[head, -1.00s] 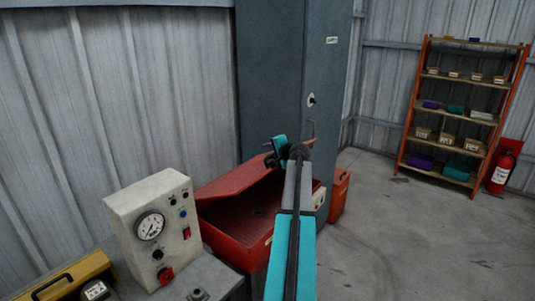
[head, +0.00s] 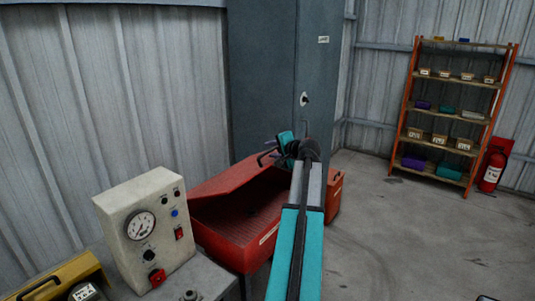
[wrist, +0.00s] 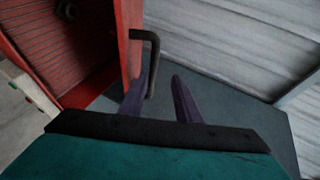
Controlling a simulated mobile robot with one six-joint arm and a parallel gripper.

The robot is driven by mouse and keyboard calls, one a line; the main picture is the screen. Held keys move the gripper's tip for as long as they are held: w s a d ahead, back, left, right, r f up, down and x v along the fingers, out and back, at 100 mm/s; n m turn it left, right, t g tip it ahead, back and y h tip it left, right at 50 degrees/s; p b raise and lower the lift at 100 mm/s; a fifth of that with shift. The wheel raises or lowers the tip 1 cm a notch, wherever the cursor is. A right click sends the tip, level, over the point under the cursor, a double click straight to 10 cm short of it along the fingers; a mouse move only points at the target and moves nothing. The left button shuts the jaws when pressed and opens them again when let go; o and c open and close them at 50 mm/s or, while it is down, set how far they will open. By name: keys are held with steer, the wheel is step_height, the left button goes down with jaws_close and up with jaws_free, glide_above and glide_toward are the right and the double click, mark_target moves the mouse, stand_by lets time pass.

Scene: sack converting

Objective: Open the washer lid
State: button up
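The red washer (head: 225,250) stands in the middle of the head view. Its lid (head: 225,182) is raised part way, with the ribbed dark inside showing below it. A dark bent handle (head: 265,158) sticks out at the lid's upper edge. My gripper (head: 277,152) is at this handle; its fingers are too small to make out there. In the wrist view my gripper (wrist: 160,88) has its two dark fingers apart. The handle (wrist: 152,60) reaches down beside the left finger and overlaps its tip; I cannot tell if they touch. The red lid edge (wrist: 128,40) is left of it.
A pale control box with a gauge (head: 145,225) stands left of the washer. A yellow case (head: 65,275) is at the lower left. A tall grey cabinet (head: 265,80) rises behind the washer. The floor (head: 390,240) to the right is open, towards a shelf (head: 450,115) and extinguisher (head: 491,170).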

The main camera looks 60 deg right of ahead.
steer(key=b+v, duration=0.1)
steer(key=v, duration=0.3)
steer(key=shift+s, duration=0.15)
stand_by(0.5)
